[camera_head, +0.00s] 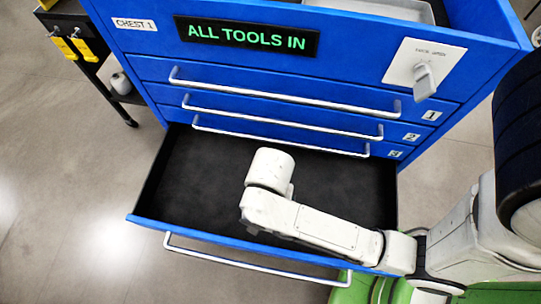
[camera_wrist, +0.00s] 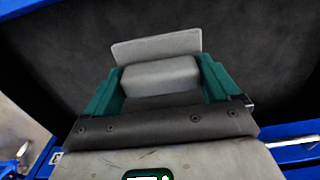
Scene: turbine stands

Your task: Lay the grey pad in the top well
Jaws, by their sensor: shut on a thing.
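The grey pad (camera_wrist: 160,76) is between the teal fingers of my gripper (camera_wrist: 162,70) in the wrist view. It shows as a pale block with a flat light-grey plate at its far side; I cannot tell whether the two are one piece. My gripper is shut on it, over the dark floor of the open drawer (camera_wrist: 270,50). In the head view my arm reaches into this drawer (camera_head: 190,190) and hides the gripper and pad. The chest's open top well (camera_head: 467,14) shows partly at the upper edge, with a grey tray (camera_head: 385,10) in it.
The blue chest has shut drawers with silver bars above the open one. A sign (camera_head: 247,38) reads "ALL TOOLS IN". A grey latch (camera_head: 424,80) sticks out on a white plate at right. A dark cart (camera_head: 75,35) stands at left; the drawer's left half is clear.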

